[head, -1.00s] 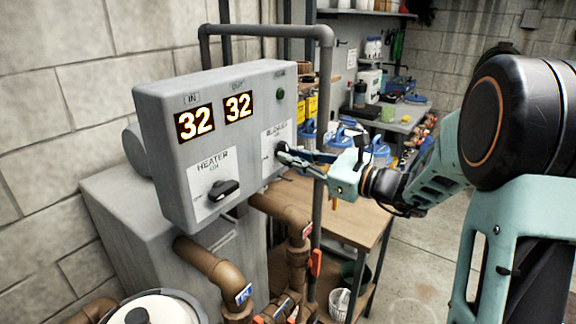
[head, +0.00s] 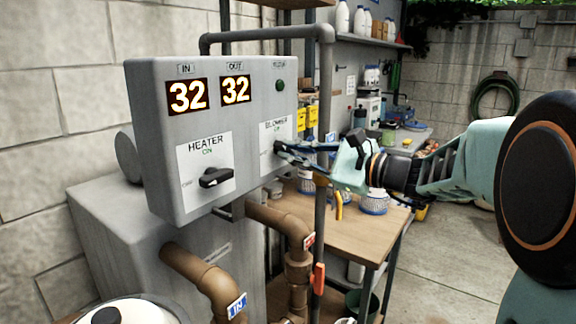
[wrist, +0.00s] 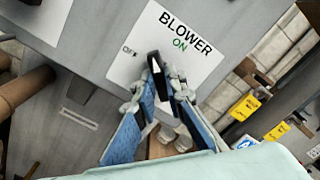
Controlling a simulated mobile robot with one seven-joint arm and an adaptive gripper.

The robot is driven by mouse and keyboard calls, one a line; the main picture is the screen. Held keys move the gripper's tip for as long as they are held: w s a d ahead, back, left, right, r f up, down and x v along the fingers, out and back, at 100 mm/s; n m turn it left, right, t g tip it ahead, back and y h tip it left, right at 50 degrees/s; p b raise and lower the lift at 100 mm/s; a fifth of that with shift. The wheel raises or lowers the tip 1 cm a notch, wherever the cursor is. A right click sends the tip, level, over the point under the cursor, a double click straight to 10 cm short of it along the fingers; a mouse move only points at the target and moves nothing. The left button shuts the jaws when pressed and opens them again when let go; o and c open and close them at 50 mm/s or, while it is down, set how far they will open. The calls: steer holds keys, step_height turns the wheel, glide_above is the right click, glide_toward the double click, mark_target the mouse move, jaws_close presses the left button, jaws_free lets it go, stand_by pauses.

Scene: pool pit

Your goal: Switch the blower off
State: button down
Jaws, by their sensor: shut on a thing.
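The grey control box (head: 150,130) carries a white blower label (head: 268,133) on its right part. In the wrist view the label (wrist: 193,60) reads BLOWER, with a green ON below it and OFF at its left. My gripper (head: 282,150) reaches in from the right. In the wrist view its fingertips (wrist: 160,84) are closed around the knob. The knob's exact pointing is hard to tell.
The heater knob (head: 215,177) is on the same box, left of the blower. Brown pipes (head: 205,275) run below. A grey upright pipe (head: 326,100) stands close beside my gripper. A wooden table (head: 350,215) with containers is behind it. Open floor lies at the right.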

steer(key=n+b, duration=0.2)
steer(key=b, duration=0.1)
steer(key=n+b, duration=0.1)
steer(key=b, duration=0.2)
steer(key=shift+f+n, duration=0.3)
steer(key=shift+n, duration=0.1)
steer(key=n+b, duration=0.3)
steer(key=b, duration=0.3)
steer(key=shift+n, duration=0.4)
steer(key=shift+r+n+b, duration=0.3)
steer(key=shift+n+b, duration=0.2)
steer(key=c, duration=1.9)
jaws_free()
steer(key=shift+d, duration=0.1)
steer(key=b+v, duration=0.1)
steer(key=v, duration=0.6)
steer(key=shift+b, duration=0.4)
